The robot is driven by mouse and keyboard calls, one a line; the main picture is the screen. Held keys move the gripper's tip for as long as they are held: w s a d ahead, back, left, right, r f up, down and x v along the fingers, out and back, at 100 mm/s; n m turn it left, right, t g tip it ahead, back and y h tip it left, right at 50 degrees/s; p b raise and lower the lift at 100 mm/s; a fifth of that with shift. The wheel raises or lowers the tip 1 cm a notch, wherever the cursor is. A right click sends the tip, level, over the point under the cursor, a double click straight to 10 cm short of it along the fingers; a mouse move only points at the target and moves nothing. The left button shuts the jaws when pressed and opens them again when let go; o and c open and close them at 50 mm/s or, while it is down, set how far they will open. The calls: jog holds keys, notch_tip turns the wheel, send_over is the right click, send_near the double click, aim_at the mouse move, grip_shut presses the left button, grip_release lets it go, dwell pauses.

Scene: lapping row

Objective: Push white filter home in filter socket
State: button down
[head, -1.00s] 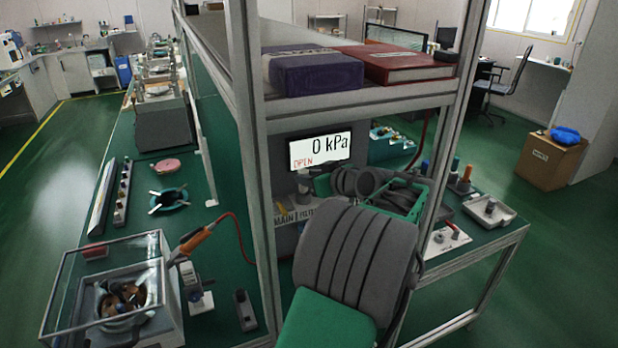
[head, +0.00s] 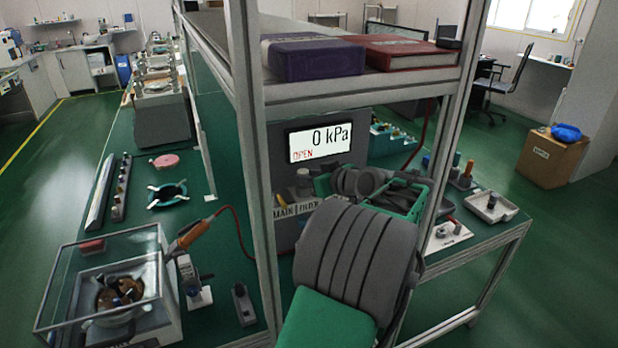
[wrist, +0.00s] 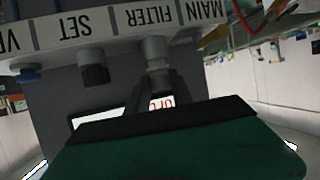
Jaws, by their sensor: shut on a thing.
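In the wrist view, where the labels appear upside down, a pale round filter (wrist: 156,47) stands at the FILTER label on the panel (wrist: 118,16). My gripper (wrist: 158,80) is shut on its near end, with dark fingers and a green body. The filter lines up with the socket place, but the socket mouth is hidden, so I cannot tell how deep it sits. In the head view, the grey display (head: 320,142) reads 0 kPa and OPEN in red. My own arm covers the filter and fingertips there.
A dark knob (wrist: 94,68) stands at the SET label beside the filter. A shelf frame post (head: 254,170) rises left of my arm, and a shelf with a purple book (head: 316,62) and red book (head: 410,55) hangs above.

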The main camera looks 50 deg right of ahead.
jog(key=shift+f+b, duration=0.4)
jog(key=shift+f, duration=0.1)
jog(key=c, duration=1)
grip_release()
jog(key=shift+c, duration=0.2)
jog(key=shift+r, duration=0.1)
jog(key=b+v, duration=0.1)
jog(key=v, duration=0.6)
jog(key=shift+s+r, duration=0.15)
jog(key=shift+s, duration=0.2)
jog(key=shift+a, duration=0.1)
